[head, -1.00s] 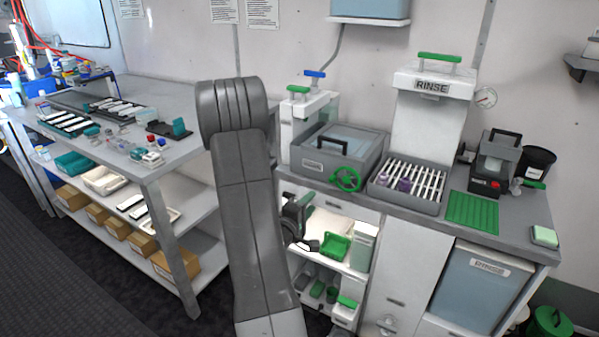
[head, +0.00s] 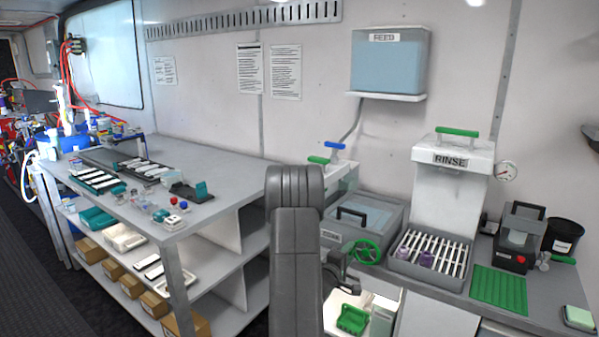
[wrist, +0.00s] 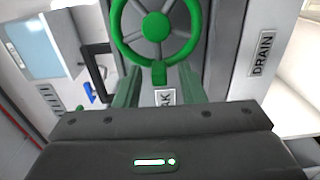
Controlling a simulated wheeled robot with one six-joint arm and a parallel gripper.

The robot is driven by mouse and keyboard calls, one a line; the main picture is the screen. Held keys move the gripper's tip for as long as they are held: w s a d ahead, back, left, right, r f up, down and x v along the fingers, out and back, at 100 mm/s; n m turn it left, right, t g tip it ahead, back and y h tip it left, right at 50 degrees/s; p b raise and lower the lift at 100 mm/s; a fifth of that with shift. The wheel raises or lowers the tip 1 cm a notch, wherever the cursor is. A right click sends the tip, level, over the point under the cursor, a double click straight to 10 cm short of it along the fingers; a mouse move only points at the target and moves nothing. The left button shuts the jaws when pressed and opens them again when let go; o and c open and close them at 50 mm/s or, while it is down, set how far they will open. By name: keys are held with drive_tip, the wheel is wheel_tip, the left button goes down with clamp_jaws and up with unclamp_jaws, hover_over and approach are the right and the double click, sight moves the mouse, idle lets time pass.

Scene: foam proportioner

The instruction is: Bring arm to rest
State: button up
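My arm (head: 295,240) stands upright in the lower middle of the head view. It hides part of the counter behind it. My gripper is mostly hidden behind the arm in the head view, with a dark part showing below the green handwheel (head: 367,251). Contact with the wheel is not visible.
The counter holds the grey lidded box (head: 365,218), a slatted tray (head: 402,266), the RINSE tank (head: 452,195) and a green mat (head: 498,289). A cluttered workbench (head: 225,207) stands left. A blue-fronted tank (head: 390,65) hangs on the wall.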

drive_tip(key=shift+s+a, duration=0.1)
drive_tip(key=shift+a, duration=0.05)
drive_tip(key=b+v, duration=0.2)
drive_tip(key=v, duration=1.1)
drive_tip(key=w+d+r+m+p, duration=0.1)
drive_tip(key=w+d+m, duration=0.2)
drive_tip(key=w+d, duration=0.4)
drive_tip(key=shift+w+d, duration=0.25)
drive_tip(key=shift+w, duration=1.7)
drive_tip(key=shift+r, duration=0.1)
